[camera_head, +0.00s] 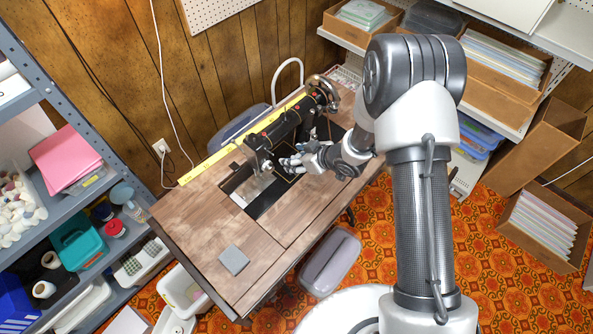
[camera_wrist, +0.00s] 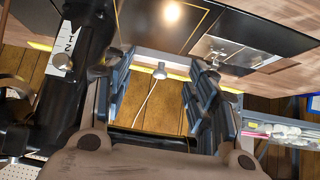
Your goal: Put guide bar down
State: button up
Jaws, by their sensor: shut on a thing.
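The black sewing machine (camera_head: 283,127) stands on the wooden sewing table (camera_head: 205,210). My gripper (camera_head: 289,161) is at its front side, by the needle end and above the dark bed. In the wrist view, my gripper's fingers (camera_wrist: 165,72) stand apart, with a pale bar (camera_wrist: 180,64) spanning between their tips. This seems to be the guide bar; a small grey knob (camera_wrist: 160,71) shows at its middle. The fingers are shut on it. The bar is too small to make out in the head view. I cannot tell whether it touches the machine.
The black machine head (camera_wrist: 75,75) is close on the left in the wrist view. A bright metal plate (camera_head: 252,192) lies at the bed's left end. A yellow ruler (camera_head: 225,149) runs along the table's back edge. A grey square (camera_head: 233,260) lies at front left, with bare wood around it.

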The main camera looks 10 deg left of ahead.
aim_at(297, 174)
jog(key=shift+f+b, duration=0.8)
jog(key=shift+f, duration=1.9)
jog(key=shift+f, duration=0.15)
jog(key=o, duration=1)
